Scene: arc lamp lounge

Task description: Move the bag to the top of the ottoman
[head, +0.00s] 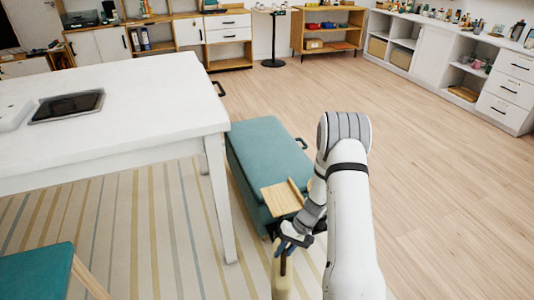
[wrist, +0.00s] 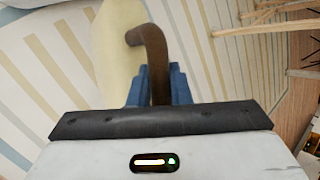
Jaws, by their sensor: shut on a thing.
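The bag (head: 283,284) is pale yellow with a brown handle and hangs below my gripper (head: 288,241), low in the head view. In the wrist view, my gripper's blue fingers (wrist: 158,88) are shut on the brown handle (wrist: 153,50), with the bag's pale body (wrist: 112,45) beyond it. The ottoman (head: 258,148) is a long teal block beside the white table. My gripper and the bag are just off its near end, apart from its top. My arm hides part of the ottoman's right side.
A light wooden board (head: 281,198) lies on the ottoman's near end. The white table (head: 120,90) stands to the left, its leg (head: 220,195) close to the ottoman. A teal seat (head: 35,275) is at lower left. Open wooden floor (head: 440,180) lies to the right.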

